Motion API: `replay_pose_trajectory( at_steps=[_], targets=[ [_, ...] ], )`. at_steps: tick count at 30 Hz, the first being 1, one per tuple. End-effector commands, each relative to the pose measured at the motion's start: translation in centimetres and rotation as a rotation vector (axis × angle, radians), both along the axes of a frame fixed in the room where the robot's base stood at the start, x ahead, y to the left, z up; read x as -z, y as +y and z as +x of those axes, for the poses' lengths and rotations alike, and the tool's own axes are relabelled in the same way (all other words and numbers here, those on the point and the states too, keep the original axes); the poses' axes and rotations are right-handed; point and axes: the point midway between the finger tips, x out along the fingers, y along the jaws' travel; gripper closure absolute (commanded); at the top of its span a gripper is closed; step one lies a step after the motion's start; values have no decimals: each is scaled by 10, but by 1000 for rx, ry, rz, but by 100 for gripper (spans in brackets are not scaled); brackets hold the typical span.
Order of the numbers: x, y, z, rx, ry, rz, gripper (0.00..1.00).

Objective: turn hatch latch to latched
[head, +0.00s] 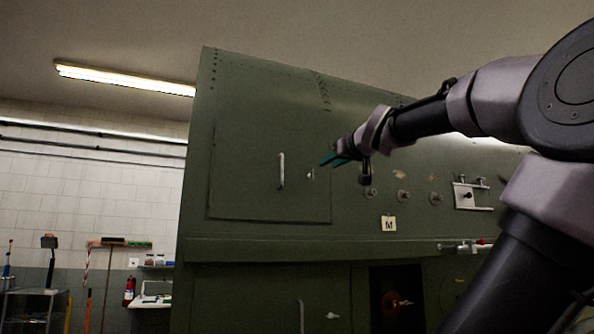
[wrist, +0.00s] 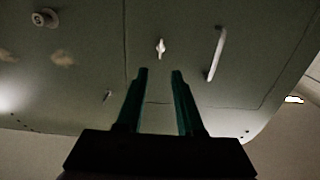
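The hatch (head: 245,190) is a square green panel in the upper part of the green fuselage wall, and it looks shut. It has a long white bar handle (head: 281,171), also seen in the wrist view (wrist: 216,54). A small pale latch knob (head: 310,174) sits right of the handle; in the wrist view the latch (wrist: 161,47) stands beyond my fingertips, roughly centred between them. My gripper (head: 327,161) has two teal fingers, apart and empty, close to the latch. The wrist view shows the open gap between the fingers (wrist: 160,72). No contact with the latch shows.
Round fittings (head: 403,196) and a plate with pins (head: 469,195) sit right of the hatch. A card marked M (head: 389,224) is below. A lower panel has another handle (head: 301,316) beside a dark opening (head: 385,290). A cart (head: 35,308) stands far left.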

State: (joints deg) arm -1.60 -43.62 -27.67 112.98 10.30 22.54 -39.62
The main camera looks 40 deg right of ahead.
Motion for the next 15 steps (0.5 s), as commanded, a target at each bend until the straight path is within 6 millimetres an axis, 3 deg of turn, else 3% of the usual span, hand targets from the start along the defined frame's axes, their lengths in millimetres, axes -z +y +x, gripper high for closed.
replay_pose_trajectory(
  at_steps=[15],
  targets=[
    [1,-18,86,-5,5,2,64]
  ],
)
